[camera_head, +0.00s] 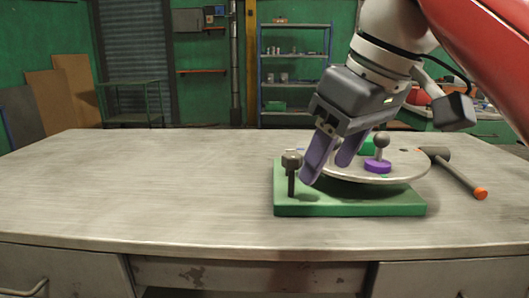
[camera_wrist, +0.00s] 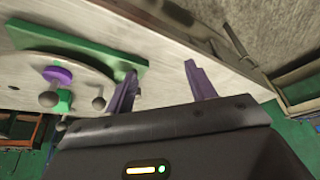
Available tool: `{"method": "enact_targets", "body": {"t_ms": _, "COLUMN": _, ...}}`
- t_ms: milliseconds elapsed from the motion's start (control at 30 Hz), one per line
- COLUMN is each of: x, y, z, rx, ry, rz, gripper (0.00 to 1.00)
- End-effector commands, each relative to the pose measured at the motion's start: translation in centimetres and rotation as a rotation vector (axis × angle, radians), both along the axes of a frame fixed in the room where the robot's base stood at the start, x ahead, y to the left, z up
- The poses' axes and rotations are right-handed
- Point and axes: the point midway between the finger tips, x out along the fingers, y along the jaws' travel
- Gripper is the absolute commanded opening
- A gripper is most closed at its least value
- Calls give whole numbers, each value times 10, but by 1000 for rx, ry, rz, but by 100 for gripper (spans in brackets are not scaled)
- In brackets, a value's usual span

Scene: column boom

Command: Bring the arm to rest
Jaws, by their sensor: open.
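My gripper (camera_head: 328,164) is in the head view, tilted downward with its two purple fingers apart and nothing between them. It is over the left part of a green base (camera_head: 350,209) that carries a round grey disc (camera_head: 352,178). The fingertips are beside a dark knobbed post (camera_head: 291,175) at the base's left side. In the wrist view the two fingers (camera_wrist: 162,85) are spread over bare tabletop, near the green base's edge (camera_wrist: 85,42). Whether a finger touches the disc cannot be told.
A grey-knobbed peg with a purple collar (camera_head: 378,165) stands on the disc, near a green block (camera_head: 367,146). A hammer with an orange handle end (camera_head: 467,182) lies at the right. The left half of the table (camera_head: 130,185) is clear. Shelves (camera_head: 294,67) stand behind.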

Motion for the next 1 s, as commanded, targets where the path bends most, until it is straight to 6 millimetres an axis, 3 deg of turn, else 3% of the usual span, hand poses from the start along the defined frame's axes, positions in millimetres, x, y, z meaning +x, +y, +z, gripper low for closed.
{"method": "enact_targets", "body": {"t_ms": 267, "x": 3, "y": -9, "z": -31, "rx": 12, "ry": 0, "rz": -105, "gripper": 55}}
{"method": "enact_targets", "body": {"t_ms": 467, "x": 4, "y": -19, "z": -72, "rx": 21, "ry": -6, "rz": -226, "gripper": 55}}
{"method": "enact_targets", "body": {"t_ms": 567, "x": 2, "y": -28, "z": -103, "rx": 24, "ry": -12, "rz": -308, "gripper": 55}}
{"method": "enact_targets", "body": {"t_ms": 900, "x": -30, "y": -63, "z": -258, "rx": 28, "ry": -70, "rz": -638, "gripper": 55}}
{"method": "enact_targets", "body": {"t_ms": 1000, "x": -38, "y": -68, "z": -288, "rx": 30, "ry": -83, "rz": -689, "gripper": 55}}
